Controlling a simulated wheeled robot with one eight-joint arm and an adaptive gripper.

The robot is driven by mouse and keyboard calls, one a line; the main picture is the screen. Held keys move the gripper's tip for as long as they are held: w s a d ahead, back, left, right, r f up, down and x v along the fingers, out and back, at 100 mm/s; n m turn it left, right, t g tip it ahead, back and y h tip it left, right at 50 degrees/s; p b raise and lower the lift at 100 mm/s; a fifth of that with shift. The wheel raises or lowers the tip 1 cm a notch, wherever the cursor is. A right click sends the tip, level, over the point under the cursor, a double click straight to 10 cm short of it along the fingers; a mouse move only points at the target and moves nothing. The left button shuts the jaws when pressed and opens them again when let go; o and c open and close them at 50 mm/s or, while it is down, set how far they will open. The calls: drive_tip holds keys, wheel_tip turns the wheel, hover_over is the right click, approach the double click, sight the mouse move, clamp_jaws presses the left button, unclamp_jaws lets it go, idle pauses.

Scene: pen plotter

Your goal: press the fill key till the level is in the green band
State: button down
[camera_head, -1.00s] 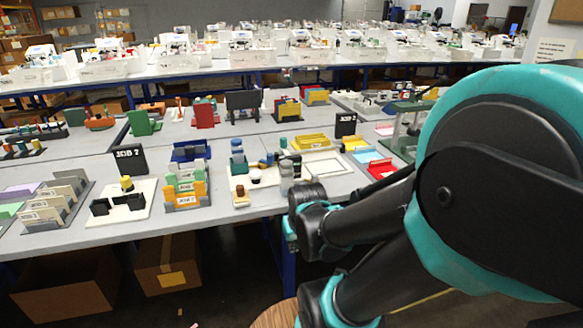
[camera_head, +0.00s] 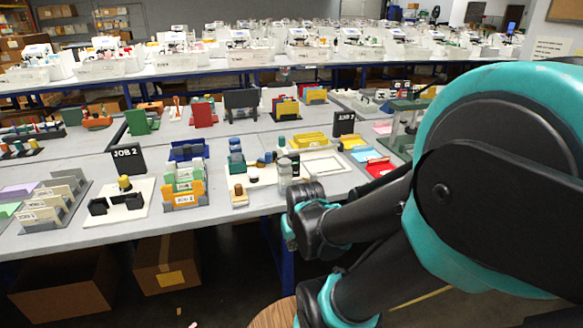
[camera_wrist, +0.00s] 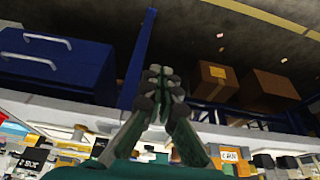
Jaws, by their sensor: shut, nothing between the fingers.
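My gripper (camera_wrist: 160,76) shows in the wrist view with its fingertips together and nothing between them. It is in front of the bench's edge and touches nothing that I can see. The wrist view looks turned over, with the bench top low in the picture. In the head view my arm's dark, teal-banded links fill the right side and hide part of the bench. I cannot make out a fill key, a level or a green band in either view.
The near grey bench (camera_head: 125,226) holds a JOB 2 sign (camera_head: 128,159), orange holders (camera_head: 183,196), clear jars (camera_head: 285,172), a white-framed tray (camera_head: 325,165) and a red tray (camera_head: 380,168). Cardboard boxes (camera_head: 167,263) stand below. A blue drawer cabinet (camera_wrist: 55,60) shows in the wrist view.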

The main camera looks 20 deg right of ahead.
wheel_tip(320, 180, up, 14)
drive_tip(key=f+m+t+y, duration=0.1)
drive_tip(key=m+t, duration=0.4)
drive_tip(key=m, duration=0.3)
hover_over(254, 173)
drive_tip(key=shift+w+r, duration=0.1)
drive_tip(key=shift+r, duration=0.15)
drive_tip(key=shift+f, duration=4.4)
drive_tip(key=shift+f, duration=0.1)
drive_tip(key=shift+f, duration=0.3)
